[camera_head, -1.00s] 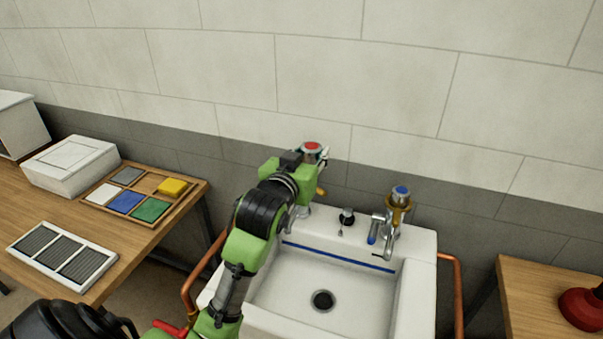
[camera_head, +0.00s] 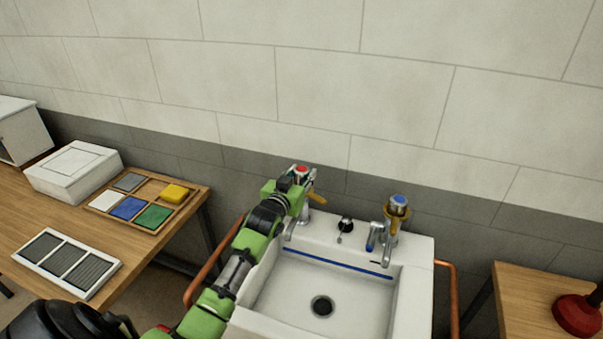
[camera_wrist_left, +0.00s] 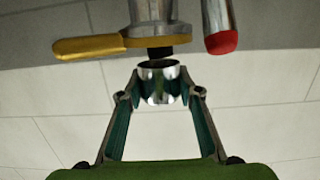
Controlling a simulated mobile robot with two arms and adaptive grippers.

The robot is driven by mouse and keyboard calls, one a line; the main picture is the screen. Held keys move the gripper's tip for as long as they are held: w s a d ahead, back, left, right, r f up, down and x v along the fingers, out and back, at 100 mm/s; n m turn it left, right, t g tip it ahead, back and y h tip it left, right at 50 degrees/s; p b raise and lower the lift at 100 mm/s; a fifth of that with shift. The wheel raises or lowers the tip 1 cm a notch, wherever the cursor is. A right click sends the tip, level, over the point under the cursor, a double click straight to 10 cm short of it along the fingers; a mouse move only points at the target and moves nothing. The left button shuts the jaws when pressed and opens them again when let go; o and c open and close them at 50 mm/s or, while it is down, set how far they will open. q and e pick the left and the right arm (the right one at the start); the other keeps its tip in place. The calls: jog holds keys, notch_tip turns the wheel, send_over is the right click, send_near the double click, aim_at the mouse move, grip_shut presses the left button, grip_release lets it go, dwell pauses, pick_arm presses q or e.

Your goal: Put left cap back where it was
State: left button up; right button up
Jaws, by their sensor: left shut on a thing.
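My left gripper (camera_head: 295,177) is shut on the left cap (camera_head: 301,169), a small chrome cap with a red top, above the left tap (camera_head: 304,215). In the left wrist view the gripper (camera_wrist_left: 160,98) has both fingertips on the sides of the chrome cap (camera_wrist_left: 159,80). The cap's open end faces the tap's black stem (camera_wrist_left: 160,52). They line up closely; I cannot tell whether they touch. A yellow lever (camera_wrist_left: 90,46) sits around the tap by the stem, beside a red-tipped chrome part (camera_wrist_left: 221,40). My right gripper is out of view.
The right tap (camera_head: 391,235) has its blue-topped cap (camera_head: 400,200) on. A black plug (camera_head: 346,223) stands between the taps on the white sink (camera_head: 415,290). Copper pipes (camera_head: 453,290) flank it. A wooden table (camera_head: 150,250) with a colour-tile tray (camera_head: 183,205) is left; a red plunger (camera_head: 577,315) is right.

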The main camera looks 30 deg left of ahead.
pick_arm(q)
jog(key=shift+f, duration=0.2)
jog(key=shift+f+b, duration=0.3)
jog(key=shift+f, duration=0.25)
jog(key=o, duration=1.2)
